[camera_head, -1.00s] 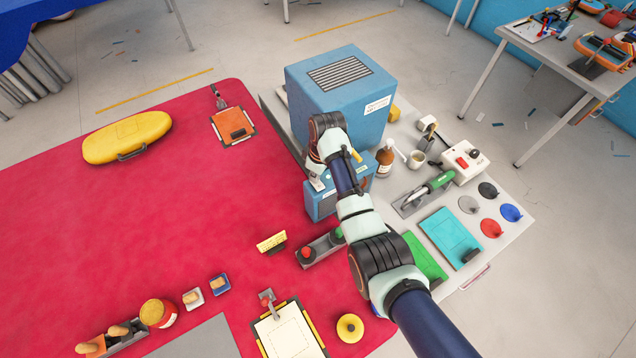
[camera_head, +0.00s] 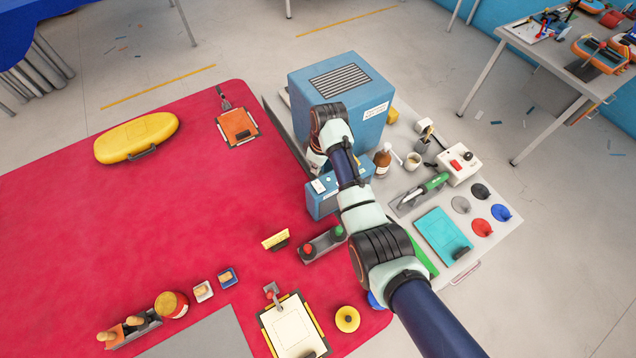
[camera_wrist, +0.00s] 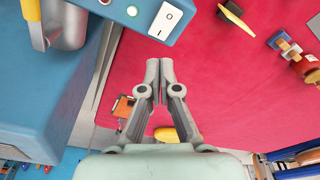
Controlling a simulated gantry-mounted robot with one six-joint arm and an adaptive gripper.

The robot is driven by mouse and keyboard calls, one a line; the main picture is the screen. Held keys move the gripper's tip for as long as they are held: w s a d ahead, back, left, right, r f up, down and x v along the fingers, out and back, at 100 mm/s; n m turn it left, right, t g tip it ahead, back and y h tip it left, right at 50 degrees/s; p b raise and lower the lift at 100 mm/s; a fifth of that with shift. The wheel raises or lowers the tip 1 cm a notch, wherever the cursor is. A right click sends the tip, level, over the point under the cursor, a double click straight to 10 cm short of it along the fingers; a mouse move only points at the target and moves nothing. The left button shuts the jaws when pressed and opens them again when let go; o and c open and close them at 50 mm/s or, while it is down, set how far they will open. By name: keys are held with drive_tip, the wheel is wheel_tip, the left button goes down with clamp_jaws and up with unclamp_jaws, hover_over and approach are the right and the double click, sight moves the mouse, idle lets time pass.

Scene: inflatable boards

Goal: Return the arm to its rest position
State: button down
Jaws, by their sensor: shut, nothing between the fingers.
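My gripper (camera_wrist: 161,82) shows in the wrist view with its two grey fingers together and nothing between them. It hangs in front of the red mat, apart from any object. In the head view my arm reaches up from the lower right and bends down beside the big blue box (camera_head: 345,90); the gripper itself is hidden there. A smaller blue box (camera_head: 320,198) stands below the wrist. In the wrist view a blue control panel (camera_wrist: 150,14) with an I/O switch and a green button is close above the fingers.
The red mat (camera_head: 180,210) has a broad clear area at left. A bottle (camera_head: 382,160), a green-handled tool (camera_head: 436,182) and a teal board (camera_head: 440,235) are on the bench right of the arm.

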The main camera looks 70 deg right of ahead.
idle(0.4)
drive_tip(key=w+a+r+t+h+p, duration=0.15)
drive_tip(key=w+a+r, duration=0.25)
drive_tip(key=a, duration=0.4)
drive_tip(key=w+a+r+n+t+p, duration=0.15)
drive_tip(key=w+a+r, duration=0.25)
drive_tip(key=a, duration=0.4)
drive_tip(key=w+a+r+m+t+h+p, duration=0.1)
drive_tip(key=w+a+r+t, duration=0.1)
drive_tip(key=w+a+r, duration=0.45)
drive_tip(key=s+a+r+t+y, duration=0.1)
drive_tip(key=s+a+r+t, duration=0.1)
drive_tip(key=a, duration=0.5)
drive_tip(key=s+a+r+t+p, duration=0.1)
drive_tip(key=s+a+r+t, duration=0.1)
drive_tip(key=s+a+r, duration=0.2)
drive_tip(key=s+a+r+t+y+p, duration=0.1)
drive_tip(key=s+a+r+t, duration=0.1)
drive_tip(key=a+r, duration=0.6)
drive_tip(key=s+a+n, duration=0.1)
drive_tip(key=a, duration=0.2)
drive_tip(key=shift+s+a+y, duration=0.15)
drive_tip(key=shift+s+y, duration=0.2)
drive_tip(key=shift+s, duration=0.05)
